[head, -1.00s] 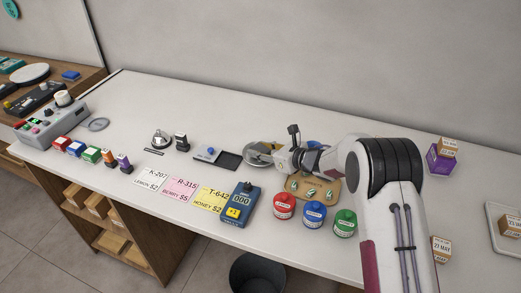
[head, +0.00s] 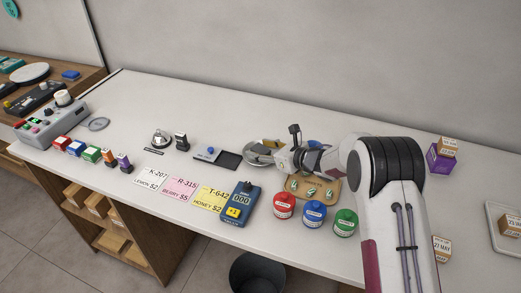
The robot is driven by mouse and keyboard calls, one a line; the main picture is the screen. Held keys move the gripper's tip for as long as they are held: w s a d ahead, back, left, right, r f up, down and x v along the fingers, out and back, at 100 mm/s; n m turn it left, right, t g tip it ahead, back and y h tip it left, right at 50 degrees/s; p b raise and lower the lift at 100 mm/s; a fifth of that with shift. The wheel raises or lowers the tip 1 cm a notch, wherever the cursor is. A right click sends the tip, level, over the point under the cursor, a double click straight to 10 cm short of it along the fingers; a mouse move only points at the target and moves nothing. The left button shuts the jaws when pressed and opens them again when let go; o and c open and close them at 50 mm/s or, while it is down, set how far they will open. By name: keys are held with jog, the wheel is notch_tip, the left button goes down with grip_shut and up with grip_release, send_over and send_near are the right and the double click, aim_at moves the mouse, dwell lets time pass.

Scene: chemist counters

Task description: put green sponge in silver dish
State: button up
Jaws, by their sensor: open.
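The silver dish (head: 254,154) is a round metal dish near the middle of the counter, partly covered by my gripper. My gripper (head: 276,155) is open at the dish's right side, low over it. A small yellowish piece (head: 268,144) shows at the dish beside my gripper; at this size I cannot tell whether it is the green sponge or part of something else.
A wooden board (head: 328,198) with small items lies below my wrist. Red (head: 284,206), blue (head: 314,213) and green (head: 345,222) jars stand in front. A dark tray (head: 229,160) is left of the dish. The counter behind is clear.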

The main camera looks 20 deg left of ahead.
jog(key=shift+v, duration=5.85)
jog(key=shift+w, duration=0.1)
